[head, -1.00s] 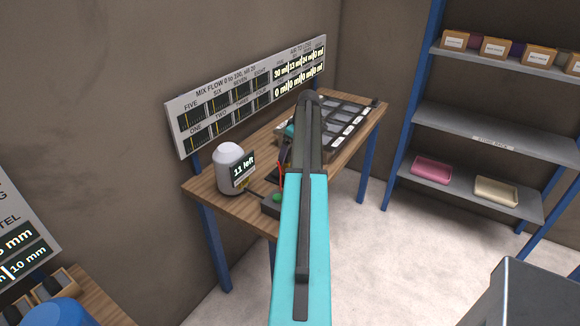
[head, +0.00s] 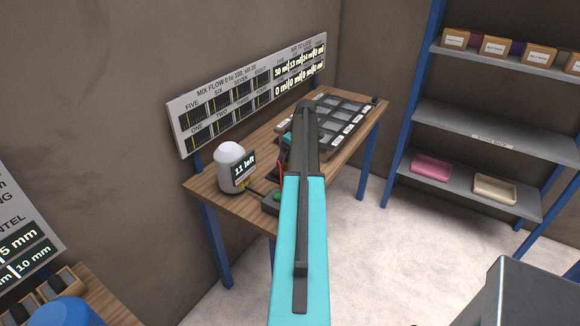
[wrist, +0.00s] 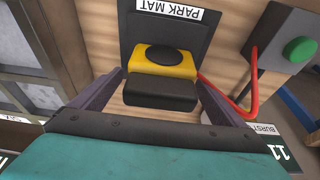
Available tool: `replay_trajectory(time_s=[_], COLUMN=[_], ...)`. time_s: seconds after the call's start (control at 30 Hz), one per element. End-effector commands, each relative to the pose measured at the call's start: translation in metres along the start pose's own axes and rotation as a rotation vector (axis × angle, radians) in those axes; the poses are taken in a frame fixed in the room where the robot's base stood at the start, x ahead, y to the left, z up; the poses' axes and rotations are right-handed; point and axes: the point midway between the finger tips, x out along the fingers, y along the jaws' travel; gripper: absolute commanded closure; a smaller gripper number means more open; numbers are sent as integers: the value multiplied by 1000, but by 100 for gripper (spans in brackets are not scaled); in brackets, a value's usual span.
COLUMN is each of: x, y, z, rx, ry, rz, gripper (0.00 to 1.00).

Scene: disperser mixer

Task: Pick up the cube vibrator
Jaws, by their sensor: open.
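The cube vibrator (wrist: 163,66), a yellow body with a round black top and a black block at its near side, sits on the dark park mat (wrist: 198,30) in the wrist view. A red cable runs from its right side to a grey box with a green button (wrist: 299,49). My gripper (wrist: 160,88) is open, with one dark finger to the left and one to the right of the vibrator's near end. I cannot tell whether either finger touches it. In the head view my arm hides most of the vibrator.
A white dispenser (head: 230,168) reading "11 left" stands at the left of the wooden table (head: 219,199). A dark compartment tray (head: 338,122) lies towards the table's far end. A labelled panel (head: 205,82) stands behind. Shelves (head: 488,134) are at the right.

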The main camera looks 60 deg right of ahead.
Motion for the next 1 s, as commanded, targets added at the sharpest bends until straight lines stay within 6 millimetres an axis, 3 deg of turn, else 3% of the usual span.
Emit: replay_trajectory(time_s=[0.07,0.4,0.5,1.0], x=[0,0,-2,-7], y=[0,0,1,1], z=[0,0,0,-2], rx=[0,1,0,0], ry=[0,0,2,2], rz=[0,0,1,2], gripper=[10,67,80,80])
